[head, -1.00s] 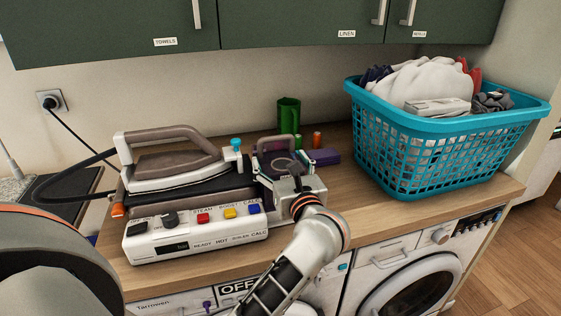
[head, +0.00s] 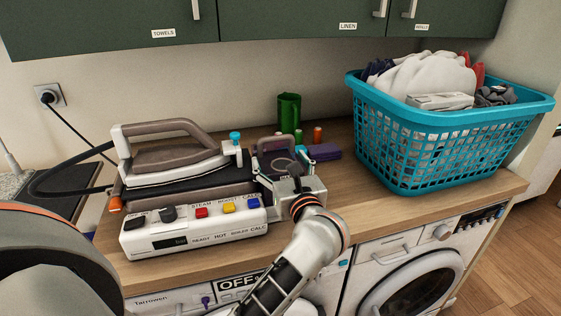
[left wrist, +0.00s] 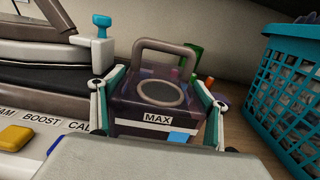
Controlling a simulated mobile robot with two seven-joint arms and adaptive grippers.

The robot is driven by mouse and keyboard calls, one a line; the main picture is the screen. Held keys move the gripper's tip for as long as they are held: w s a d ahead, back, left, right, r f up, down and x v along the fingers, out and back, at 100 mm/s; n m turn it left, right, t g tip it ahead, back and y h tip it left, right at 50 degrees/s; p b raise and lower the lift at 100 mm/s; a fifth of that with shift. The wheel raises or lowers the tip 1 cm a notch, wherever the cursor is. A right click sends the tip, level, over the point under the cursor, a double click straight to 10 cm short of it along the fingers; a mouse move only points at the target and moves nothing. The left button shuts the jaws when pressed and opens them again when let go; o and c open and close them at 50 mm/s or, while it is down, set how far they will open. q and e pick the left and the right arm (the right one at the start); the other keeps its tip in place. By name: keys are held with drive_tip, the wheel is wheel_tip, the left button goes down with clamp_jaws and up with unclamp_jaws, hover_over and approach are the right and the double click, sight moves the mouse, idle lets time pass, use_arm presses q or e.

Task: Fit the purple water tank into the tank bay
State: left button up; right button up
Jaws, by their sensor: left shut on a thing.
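The purple water tank (left wrist: 160,100) is a see-through dark purple box with a grey loop handle, a round ring on top and a MAX label. My left gripper (head: 284,176) is shut on it, one finger on each side in the left wrist view. In the head view the tank (head: 280,163) is upright at the right end of the white steam iron station (head: 190,232). The tank bay is not clearly visible; the tank, gripper and station hide that spot. I cannot tell whether the tank sits in it. My right gripper is not in view.
A grey and white iron (head: 175,160) rests on the station, with a cyan knob (head: 235,137) near the tank. Behind the tank are a green cup (head: 289,112), small coloured cylinders and a purple block (head: 323,152). A turquoise laundry basket (head: 440,145) stands to the right.

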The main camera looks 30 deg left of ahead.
sight(286, 174)
use_arm(q)
drive_tip(key=shift+r, duration=0.1)
drive_tip(key=o, duration=2.2)
drive_tip(key=shift+c, duration=0.2)
drive_tip(key=shift+f, duration=0.4)
drive_tip(key=v, duration=0.7)
drive_tip(key=shift+s+d+r, duration=0.1)
drive_tip(key=shift+d, duration=0.1)
drive_tip(key=shift+s+r, duration=0.1)
